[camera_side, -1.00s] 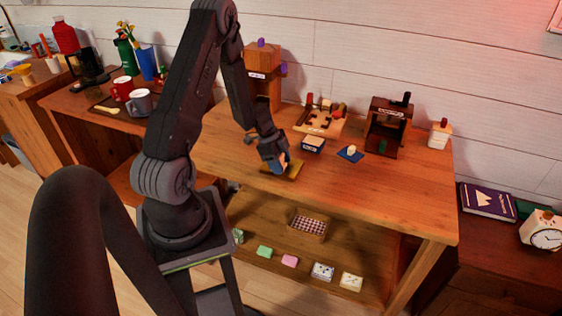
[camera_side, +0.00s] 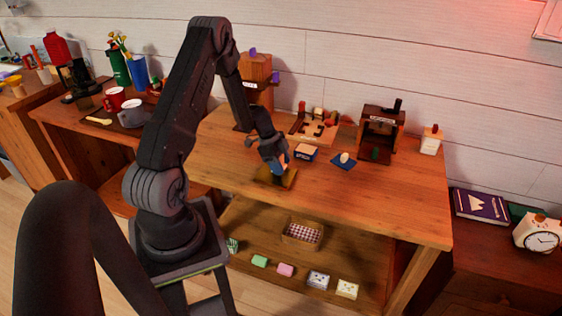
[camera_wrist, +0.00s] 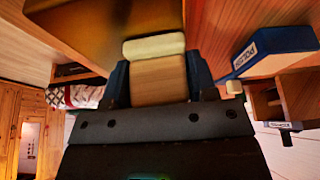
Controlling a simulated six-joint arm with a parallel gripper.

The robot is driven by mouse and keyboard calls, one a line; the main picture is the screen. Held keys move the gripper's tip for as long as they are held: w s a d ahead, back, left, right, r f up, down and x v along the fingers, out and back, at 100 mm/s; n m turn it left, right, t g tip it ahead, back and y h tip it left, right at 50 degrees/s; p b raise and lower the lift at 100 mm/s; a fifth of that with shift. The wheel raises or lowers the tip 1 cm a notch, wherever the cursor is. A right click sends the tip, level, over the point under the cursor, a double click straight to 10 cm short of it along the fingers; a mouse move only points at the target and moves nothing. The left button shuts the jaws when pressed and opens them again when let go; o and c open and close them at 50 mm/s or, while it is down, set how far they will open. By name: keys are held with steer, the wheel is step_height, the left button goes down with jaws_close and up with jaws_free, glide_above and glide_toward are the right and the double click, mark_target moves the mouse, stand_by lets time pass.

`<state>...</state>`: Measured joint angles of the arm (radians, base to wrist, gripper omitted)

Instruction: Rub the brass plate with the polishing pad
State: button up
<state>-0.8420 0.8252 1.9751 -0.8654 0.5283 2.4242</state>
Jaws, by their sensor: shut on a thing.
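My gripper (camera_side: 280,168) is shut on the polishing pad, seen in the wrist view as a wooden block with a cream face (camera_wrist: 154,47) between blue fingertips. The brass plate (camera_side: 262,180) lies on the table under my gripper in the side view, partly hidden by it. The plate also fills the upper left of the wrist view (camera_wrist: 85,22), beside the pad. The pad is very close to the plate; I cannot tell whether they touch.
The table front right is clear.

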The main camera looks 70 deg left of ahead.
mark_target(278, 182)
steer(key=s+d, duration=0.4)
steer(key=shift+w+a, duration=2.7)
steer(key=shift+r, duration=4.05)
